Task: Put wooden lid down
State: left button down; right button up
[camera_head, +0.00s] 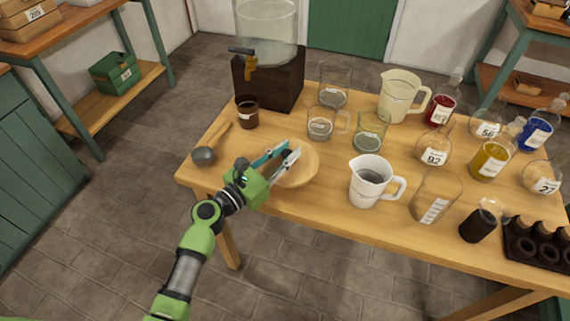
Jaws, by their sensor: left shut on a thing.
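The wooden lid (305,169) is a round, pale wooden disc at the near left part of the table (330,205), close to its front edge. My left gripper (289,150) reaches over it from the left and is shut on it, with its fingers across the lid's upper side. The gripper and fingers hide part of the lid. I cannot tell whether the lid's underside touches the tabletop. My right gripper is not in view.
A tapped tank (268,70) stands at the back.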

pick_arm(q)
jog(key=shift+w+a+f+b, duration=0.1)
jog(key=shift+f+b, duration=0.1)
jog(key=shift+f, duration=0.45)
jog(key=shift+w+f+b, duration=0.15)
jog(key=shift+f+b, duration=0.05)
jog(key=shift+f, duration=0.45)
jog(key=shift+w+a+f+b, duration=0.1)
jog(key=shift+f+b, duration=0.1)
jog(key=shift+f, duration=0.45)
jog(key=shift+f, duration=0.1)
jog(key=c, duration=2.2)
grip_release()
jog(key=shift+f, duration=0.15)
jog(key=o, duration=0.4)
